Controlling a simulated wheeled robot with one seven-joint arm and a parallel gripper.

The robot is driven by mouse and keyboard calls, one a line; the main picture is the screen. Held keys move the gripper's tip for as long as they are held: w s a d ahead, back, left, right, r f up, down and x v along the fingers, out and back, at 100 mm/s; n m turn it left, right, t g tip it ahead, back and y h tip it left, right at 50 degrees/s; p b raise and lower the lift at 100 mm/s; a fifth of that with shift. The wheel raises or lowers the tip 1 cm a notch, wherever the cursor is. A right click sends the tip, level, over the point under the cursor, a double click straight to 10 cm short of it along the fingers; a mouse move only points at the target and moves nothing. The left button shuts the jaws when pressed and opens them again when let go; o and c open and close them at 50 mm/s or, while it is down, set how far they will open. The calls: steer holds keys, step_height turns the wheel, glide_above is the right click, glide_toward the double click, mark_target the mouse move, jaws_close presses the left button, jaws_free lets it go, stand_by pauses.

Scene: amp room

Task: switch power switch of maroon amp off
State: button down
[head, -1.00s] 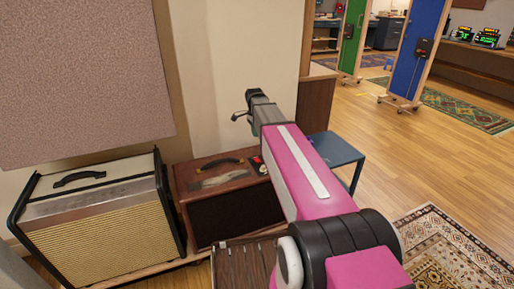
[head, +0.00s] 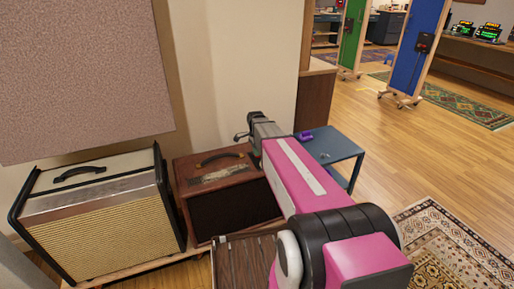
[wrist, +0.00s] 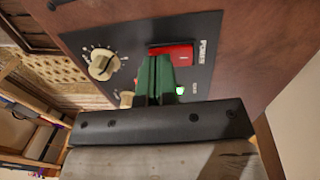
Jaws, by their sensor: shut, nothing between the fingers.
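The maroon amp (head: 232,206) stands on a low wooden stand, with its handle and control panel on top. In the wrist view its dark panel (wrist: 205,30) carries a red power switch (wrist: 180,50), a lit green lamp (wrist: 180,91) and cream knobs (wrist: 103,64). My gripper (wrist: 156,62) is shut and empty, its fingertips overlapping the lower left edge of the red switch; I cannot tell whether they touch it. In the head view my gripper (head: 238,137) is above the amp's back right, and my arm hides the switch.
A cream amp (head: 100,222) stands left of the maroon one. A brown slatted case (head: 243,262) stands in front. A blue side table (head: 335,148) with a purple item (head: 304,135) is behind my arm.

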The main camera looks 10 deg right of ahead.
steer(key=shift+f, duration=0.1)
steer(key=shift+s+f, duration=0.1)
steer(key=shift+f, duration=0.1)
stand_by(0.4)
steer(key=shift+w, duration=0.2)
steer(key=shift+w+a+r, duration=0.15)
steer(key=shift+w+r, duration=0.05)
steer(key=shift+w, duration=0.4)
steer(key=shift+r, duration=0.1)
step_height(320, 180, up, 11)
steer(key=w, duration=0.1)
steer(key=shift+w+a+f, duration=0.15)
steer(key=shift+f, duration=0.05)
stand_by(0.4)
